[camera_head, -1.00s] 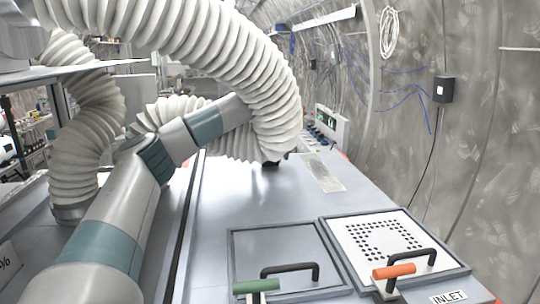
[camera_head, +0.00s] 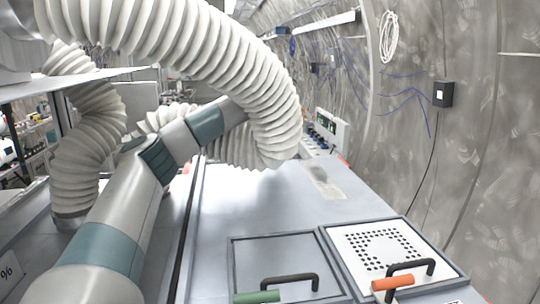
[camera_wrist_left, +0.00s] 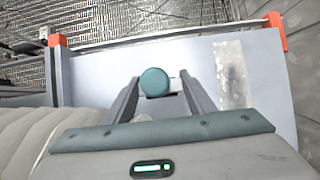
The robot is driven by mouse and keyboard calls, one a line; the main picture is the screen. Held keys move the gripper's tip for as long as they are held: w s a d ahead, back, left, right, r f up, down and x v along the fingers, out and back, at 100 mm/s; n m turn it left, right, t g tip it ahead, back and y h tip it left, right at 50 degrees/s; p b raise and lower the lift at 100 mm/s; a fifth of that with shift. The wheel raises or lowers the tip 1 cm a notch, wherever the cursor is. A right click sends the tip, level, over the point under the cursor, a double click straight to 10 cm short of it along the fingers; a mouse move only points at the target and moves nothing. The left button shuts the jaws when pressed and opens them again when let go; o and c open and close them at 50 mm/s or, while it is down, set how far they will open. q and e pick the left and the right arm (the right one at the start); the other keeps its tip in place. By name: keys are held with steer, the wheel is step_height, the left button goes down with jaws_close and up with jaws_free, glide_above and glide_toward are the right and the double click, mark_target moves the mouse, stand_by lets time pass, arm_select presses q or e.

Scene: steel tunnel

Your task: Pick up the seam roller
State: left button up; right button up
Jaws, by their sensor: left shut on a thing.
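My left gripper (camera_wrist_left: 160,80) is shut on the seam roller (camera_wrist_left: 155,82) in the left wrist view. The roller shows as a teal round end between the two grey fingers, with a small pale part beside it. The rest of it is hidden. In the head view my left arm reaches forward over the bench, and its gripper and the roller are hidden behind the thick white ribbed hose (camera_head: 240,80). My right gripper is in neither view.
The grey bench top (camera_head: 240,205) is clear in the middle. A worn pale plate (camera_head: 323,182) lies toward its right side. Two framed lids (camera_head: 285,250) with black handles are at the front right, near a green grip (camera_head: 257,297) and an orange grip (camera_head: 393,283).

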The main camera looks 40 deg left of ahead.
arm_select(q)
steer(key=w+d+r+p, duration=0.2)
steer(key=d+r, duration=0.6)
steer(key=d, duration=0.3)
steer(key=shift+w+d+r, duration=0.15)
steer(key=shift+w+d, duration=0.05)
steer(key=shift+w, duration=0.05)
